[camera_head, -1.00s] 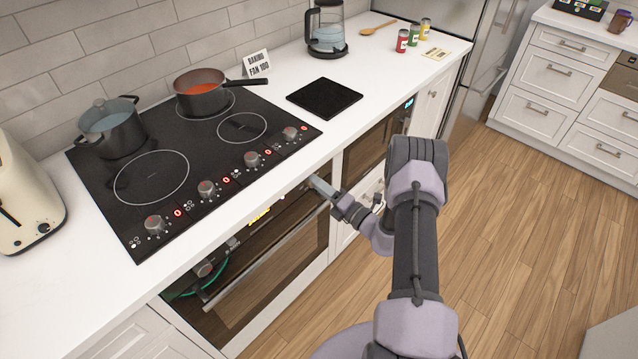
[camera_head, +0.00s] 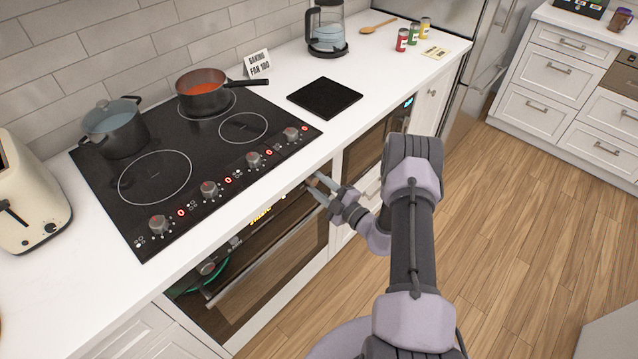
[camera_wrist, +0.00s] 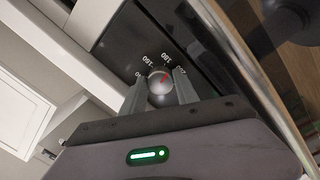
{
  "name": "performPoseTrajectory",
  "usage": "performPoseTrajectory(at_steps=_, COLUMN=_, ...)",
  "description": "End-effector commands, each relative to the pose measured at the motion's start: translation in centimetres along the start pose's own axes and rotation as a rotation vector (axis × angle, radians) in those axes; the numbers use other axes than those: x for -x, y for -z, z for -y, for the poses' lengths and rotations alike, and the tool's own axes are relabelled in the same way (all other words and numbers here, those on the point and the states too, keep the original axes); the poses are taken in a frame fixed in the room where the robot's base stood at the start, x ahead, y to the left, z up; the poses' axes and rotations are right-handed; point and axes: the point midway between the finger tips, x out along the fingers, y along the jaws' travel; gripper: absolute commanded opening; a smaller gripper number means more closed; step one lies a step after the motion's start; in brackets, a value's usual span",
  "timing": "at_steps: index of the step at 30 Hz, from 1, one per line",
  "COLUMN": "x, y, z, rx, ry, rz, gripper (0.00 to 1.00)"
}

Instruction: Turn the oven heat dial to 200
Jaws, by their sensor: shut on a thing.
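The oven (camera_head: 262,270) is built in under the counter, with an orange-lit display on its front panel. The oven heat dial (camera_wrist: 157,86) is a round silver knob with a red mark pointing up and right in the wrist view. White numbers ring it; 160 and 180 seem readable, while others are partly hidden by the fingers. My gripper (camera_wrist: 159,83) is shut on the dial, one finger on each side. In the head view my gripper (camera_head: 318,186) is at the right end of the oven panel, and the dial cannot be made out there.
A hob (camera_head: 185,165) with several knobs lies above the oven, carrying a blue-grey pot (camera_head: 117,135) and a dark saucepan (camera_head: 205,102). The counter edge overhangs close to my gripper. The oven handle (camera_head: 235,283) runs below.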

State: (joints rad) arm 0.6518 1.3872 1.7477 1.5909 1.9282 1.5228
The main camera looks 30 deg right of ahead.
Motion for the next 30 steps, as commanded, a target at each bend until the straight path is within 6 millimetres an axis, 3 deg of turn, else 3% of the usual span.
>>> performPoseTrajectory(at_steps=15, x=0.02, y=0.13, z=0.09, rx=-0.41, ry=0.023, rz=0.022, gripper=0.0)
performPoseTrajectory(at_steps=30, x=0.02, y=0.13, z=0.12, rx=-0.561, ry=0.031, rz=0.03, gripper=0.0)
